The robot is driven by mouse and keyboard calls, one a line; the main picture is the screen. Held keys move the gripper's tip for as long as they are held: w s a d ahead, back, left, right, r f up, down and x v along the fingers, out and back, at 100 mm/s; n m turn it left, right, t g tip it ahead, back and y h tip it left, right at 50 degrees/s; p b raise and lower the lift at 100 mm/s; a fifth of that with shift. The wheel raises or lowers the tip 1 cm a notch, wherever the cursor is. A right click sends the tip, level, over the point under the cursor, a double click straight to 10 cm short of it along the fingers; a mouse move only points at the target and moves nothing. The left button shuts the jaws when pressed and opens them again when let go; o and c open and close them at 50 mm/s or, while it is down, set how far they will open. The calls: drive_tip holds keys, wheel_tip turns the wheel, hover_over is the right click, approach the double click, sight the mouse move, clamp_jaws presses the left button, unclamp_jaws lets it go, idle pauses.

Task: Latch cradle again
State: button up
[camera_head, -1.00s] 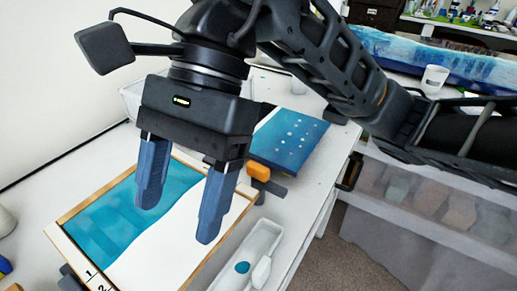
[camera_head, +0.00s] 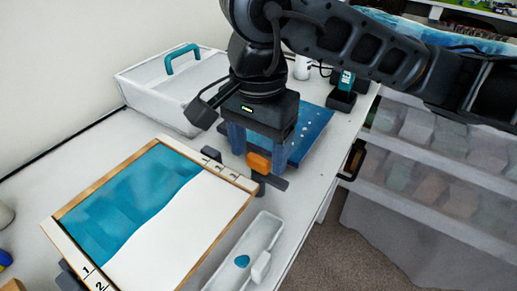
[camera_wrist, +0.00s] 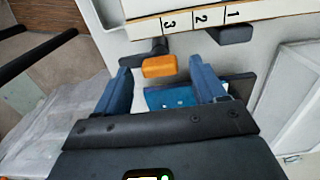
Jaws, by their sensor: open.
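My gripper (camera_head: 258,152) is open, its blue fingers on either side of the orange latch block (camera_head: 259,163). In the wrist view the orange block (camera_wrist: 159,66) lies just beyond the open fingers (camera_wrist: 160,82), apart from both. It sits on a dark bracket (camera_wrist: 150,50) by the numbered frame edge, near the 3. The framed board (camera_head: 150,215), half teal and half white, lies on the table with the block at its far right corner. I cannot tell whether the latch is engaged.
A blue dotted panel (camera_head: 312,124) lies behind my gripper. A white tray (camera_head: 262,232) with a teal blob is at the right front. A white box with a teal handle (camera_head: 182,58) stands at the back left. The table's right edge is close by.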

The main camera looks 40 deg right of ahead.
drive_tip(key=shift+f, duration=0.55)
drive_tip(key=c, duration=1.1)
drive_tip(key=shift+o, duration=0.2)
